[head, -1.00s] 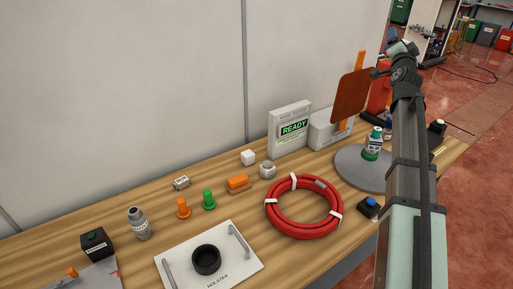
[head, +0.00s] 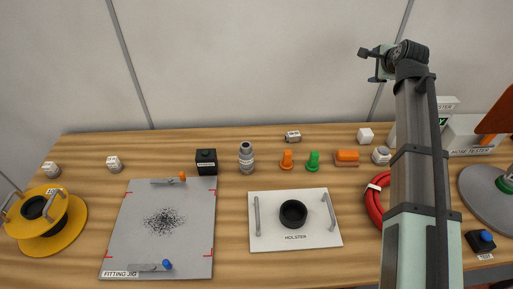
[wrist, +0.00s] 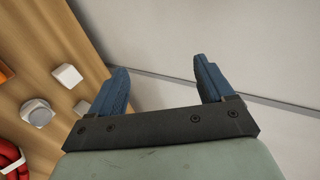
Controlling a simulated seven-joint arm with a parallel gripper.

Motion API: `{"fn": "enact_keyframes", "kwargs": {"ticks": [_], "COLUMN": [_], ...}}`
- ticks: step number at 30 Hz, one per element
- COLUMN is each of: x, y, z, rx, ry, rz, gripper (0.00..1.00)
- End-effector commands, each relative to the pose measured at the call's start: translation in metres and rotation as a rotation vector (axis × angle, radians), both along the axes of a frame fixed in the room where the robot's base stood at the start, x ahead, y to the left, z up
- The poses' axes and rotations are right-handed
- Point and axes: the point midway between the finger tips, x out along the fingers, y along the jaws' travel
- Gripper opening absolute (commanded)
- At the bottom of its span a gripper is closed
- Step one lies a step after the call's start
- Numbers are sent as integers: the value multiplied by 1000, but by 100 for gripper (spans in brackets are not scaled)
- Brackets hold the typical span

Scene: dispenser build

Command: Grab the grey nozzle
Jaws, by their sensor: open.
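A grey nozzle (head: 246,159) with a narrower top and a pale label band stands upright on the wooden table, left of the middle in the head view. It is not in the wrist view. My gripper (head: 369,66) is raised high at the upper right of the head view, well to the right of the nozzle and apart from it. In the wrist view my gripper (wrist: 161,75) has its two blue fingers spread wide, with nothing between them.
A black block (head: 206,162) stands just left of the nozzle. Orange (head: 287,160) and green (head: 313,161) pegs stand to its right. The holster plate (head: 268,237) and fitting jig (head: 192,245) lie in front. A wall (head: 240,60) rises behind the table.

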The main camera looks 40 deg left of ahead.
Motion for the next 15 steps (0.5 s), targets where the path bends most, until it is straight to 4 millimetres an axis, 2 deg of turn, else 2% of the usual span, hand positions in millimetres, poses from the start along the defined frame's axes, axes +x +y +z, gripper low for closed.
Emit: {"fn": "enact_keyframes", "kwargs": {"ticks": [1,6,11,15], "x": [-18,-81,-145,-204], "y": [23,81,125,155], "z": [-8,-37,-60,-77], "rx": [-1,-23,-74,-141], "ry": [61,279,466,611], "rz": [10,-2,-43,-104], "gripper": [81,81,81,81]}}
